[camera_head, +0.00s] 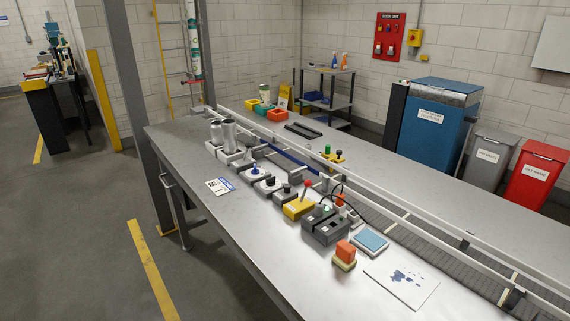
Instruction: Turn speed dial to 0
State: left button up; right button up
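A row of small grey control boxes with dark knobs stands on the metal table. One has a bluish knob (255,169), one a black knob (269,181), and one another dark knob (287,189). Their labels and dial markings are too small to read, so I cannot tell which is the speed dial or its setting. Neither of my grippers is in view, and nothing touches the knobs.
A yellow box with a red lever (299,208) and a dark grey box (325,226) stand right of the knobs. Silver cans (229,137) stand left. The conveyor (405,226) runs behind. An instruction card (219,186) lies in front. The table's front left is clear.

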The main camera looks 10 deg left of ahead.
aim_at(270, 180)
jog(key=i+j+z, duration=0.35)
jog(key=j, duration=0.25)
jog(key=i+j+z, duration=0.15)
jog(key=j, duration=0.15)
jog(key=i+j+z, duration=0.2)
jog(key=j, duration=0.15)
jog(key=j+z, duration=0.15)
jog(key=j, duration=0.2)
jog(key=i+j+z, duration=0.15)
jog(key=j, duration=0.25)
